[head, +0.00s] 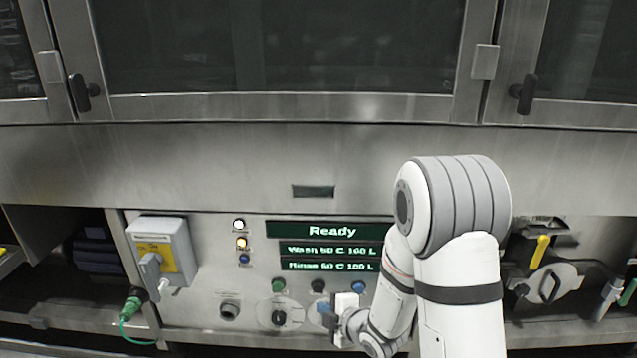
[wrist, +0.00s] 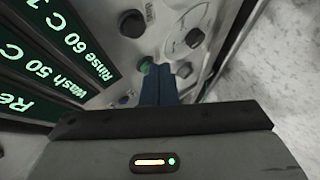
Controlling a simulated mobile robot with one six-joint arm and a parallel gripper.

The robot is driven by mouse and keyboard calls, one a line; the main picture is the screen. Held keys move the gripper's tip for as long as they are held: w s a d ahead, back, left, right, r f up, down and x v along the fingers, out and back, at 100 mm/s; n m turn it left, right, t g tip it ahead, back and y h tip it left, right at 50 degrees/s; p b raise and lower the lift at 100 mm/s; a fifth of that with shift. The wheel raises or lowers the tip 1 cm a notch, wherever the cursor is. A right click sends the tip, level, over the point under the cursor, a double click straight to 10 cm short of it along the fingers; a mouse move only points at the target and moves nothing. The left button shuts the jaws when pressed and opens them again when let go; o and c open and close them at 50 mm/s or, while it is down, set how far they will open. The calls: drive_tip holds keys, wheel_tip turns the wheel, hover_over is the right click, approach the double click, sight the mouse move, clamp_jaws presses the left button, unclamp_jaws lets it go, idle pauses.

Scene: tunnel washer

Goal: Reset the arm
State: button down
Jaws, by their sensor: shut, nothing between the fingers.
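My white and grey arm reaches down in front of the washer's control panel (head: 205,305) in the head view. My gripper (head: 326,312) is near the row of buttons below the display, in front of the panel. In the wrist view the two dark blue fingers of my gripper (wrist: 168,72) are together with nothing between them. Their tips lie close to the green button (wrist: 146,64); I cannot tell whether they touch it. The green button also shows in the head view (head: 278,286), clear of the fingers there. The display (head: 330,231) reads "Ready", with wash and rinse lines below.
A grey switch box (head: 163,255) with a yellow label is at the panel's left, with a green cable connector (head: 134,304) below it. A yellow-handled valve (head: 540,250) and a round fitting (head: 549,288) are right of my arm. Door handles (head: 523,94) stick out above.

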drive_tip(key=s+d+r+m+g+h+p, duration=0.15)
drive_tip(key=d+r+m+p, duration=0.35)
drive_tip(key=r, duration=0.5)
drive_tip(key=s+d+r+m+h+p, duration=0.2)
drive_tip(key=d+r+h+p, duration=0.1)
drive_tip(key=r+p, duration=0.5)
drive_tip(key=s+d+r+m+g+h+p, duration=0.15)
drive_tip(key=d+r+m+p, duration=0.35)
drive_tip(key=r, duration=0.6)
drive_tip(key=s+r+m+g+p, duration=0.2)
drive_tip(key=s+r+m+p, duration=0.2)
drive_tip(key=s+r+p, duration=0.5)
drive_tip(key=s+r+m+g+h+p, duration=0.1)
drive_tip(key=s+r+m+g+p, duration=0.1)
drive_tip(key=s+r+m+p, duration=0.3)
drive_tip(key=s+r+p, duration=0.4)
drive_tip(key=s+r, duration=0.1)
drive_tip(key=r, duration=0.5)
drive_tip(key=shift+d+r+g, duration=0.35)
drive_tip(key=shift+g, duration=0.05)
